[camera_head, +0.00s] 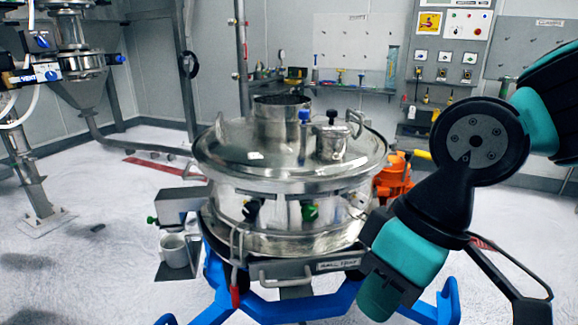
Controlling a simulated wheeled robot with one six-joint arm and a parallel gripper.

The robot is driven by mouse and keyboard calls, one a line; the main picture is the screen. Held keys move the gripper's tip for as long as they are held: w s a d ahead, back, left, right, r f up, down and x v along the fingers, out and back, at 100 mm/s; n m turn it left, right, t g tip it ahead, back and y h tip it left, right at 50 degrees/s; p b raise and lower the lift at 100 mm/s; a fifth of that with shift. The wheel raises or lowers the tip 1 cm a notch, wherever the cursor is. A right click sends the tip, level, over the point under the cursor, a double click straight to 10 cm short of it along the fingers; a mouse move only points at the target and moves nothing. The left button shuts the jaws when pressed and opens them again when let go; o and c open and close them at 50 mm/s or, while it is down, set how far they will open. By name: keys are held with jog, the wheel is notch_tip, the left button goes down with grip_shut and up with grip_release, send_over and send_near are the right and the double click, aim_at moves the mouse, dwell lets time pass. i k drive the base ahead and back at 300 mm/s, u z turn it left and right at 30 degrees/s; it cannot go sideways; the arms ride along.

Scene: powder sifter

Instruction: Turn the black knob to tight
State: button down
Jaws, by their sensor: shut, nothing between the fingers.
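A shiny round metal sifter (282,240) with a domed lid (235,150) stands at the middle. A black knob (250,210) sits on the front of its side wall, left of centre. A green knob (310,212) is to its right on the same wall. I cannot read from this view how tight the black knob is. My teal and black arm comes in from the right and stands in front of the sifter's right side. My gripper's fingers do not show, and nothing of mine is seen touching the black knob.
The sifter rests on a blue frame (300,303). A white mug (174,250) stands on a small shelf at its left. An orange device (393,178) is behind at right. A blue-topped post (303,118) rises from the lid. The floor (75,265) at left is mostly clear.

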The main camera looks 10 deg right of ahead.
aim_at(250, 210)
jog(key=u, duration=0.55)
jog(key=k, duration=1.3)
jog(key=u, duration=1.15)
jog(key=i, duration=1.15)
jog(key=z, duration=0.65)
